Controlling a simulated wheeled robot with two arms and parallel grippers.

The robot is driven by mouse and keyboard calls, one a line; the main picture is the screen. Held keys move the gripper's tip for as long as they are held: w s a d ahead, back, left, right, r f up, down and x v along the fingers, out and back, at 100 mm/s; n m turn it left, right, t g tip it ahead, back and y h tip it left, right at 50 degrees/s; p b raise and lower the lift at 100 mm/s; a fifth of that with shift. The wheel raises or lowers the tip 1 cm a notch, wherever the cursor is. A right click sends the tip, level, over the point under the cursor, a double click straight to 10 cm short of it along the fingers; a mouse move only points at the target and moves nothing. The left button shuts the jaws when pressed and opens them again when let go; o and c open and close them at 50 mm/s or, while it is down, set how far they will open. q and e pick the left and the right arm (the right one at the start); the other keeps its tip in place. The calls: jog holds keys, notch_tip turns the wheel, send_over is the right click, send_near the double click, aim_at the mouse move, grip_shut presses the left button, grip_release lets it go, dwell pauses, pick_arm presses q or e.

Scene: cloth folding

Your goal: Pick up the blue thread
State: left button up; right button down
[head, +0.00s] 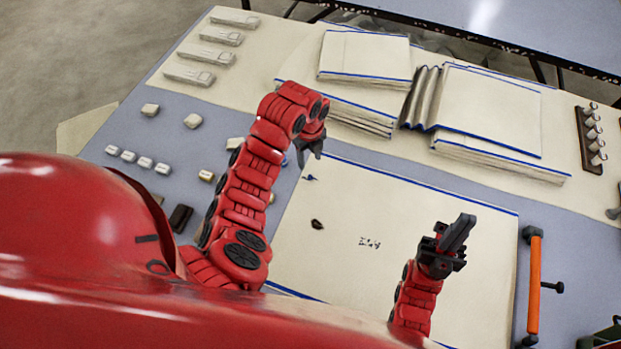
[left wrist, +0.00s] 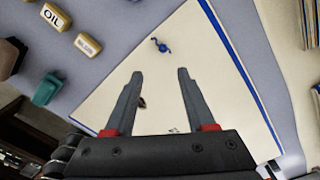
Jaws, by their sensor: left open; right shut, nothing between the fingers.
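The blue thread (head: 311,178) is a small tangled piece lying on the cream cloth (head: 400,205) with blue edges, near its upper left. In the left wrist view the thread (left wrist: 161,46) lies just beyond my left fingertips, roughly centred between them and apart from them. My left gripper (head: 308,153) is above the cloth, close to the thread, with its jaws open and empty; in its own wrist view the left gripper (left wrist: 160,75) shows two spread fingers. My right gripper (head: 460,233) is shut and empty, raised over the right part of the cloth.
A small dark brown piece (head: 317,224) and printed marks (head: 370,242) are on the cloth. Folded cloth stacks (head: 490,110) stand behind. An orange-handled tool (head: 534,285) lies at right. Small labelled blocks (head: 145,162) and pale pieces (head: 193,120) lie left.

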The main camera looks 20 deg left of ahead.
pick_arm(q)
jog(key=p, duration=0.2)
send_over(310, 176)
jog(key=f, duration=0.4)
jog(key=shift+s+d+f, duration=0.1)
jog(key=shift+s+f, duration=0.15)
jog(key=shift+s, duration=0.1)
jog(key=shift+f, duration=0.25)
jog(key=shift+w+f+p, duration=0.2)
jog(key=shift+f+p, duration=0.2)
jog(key=shift+f, duration=0.15)
jog(key=shift+w+f+p, duration=0.2)
jog(key=shift+f+p, duration=0.2)
jog(key=shift+f, duration=0.5)
jog(key=shift+f+p, duration=0.4)
jog(key=shift+f, duration=0.85)
grip_shut()
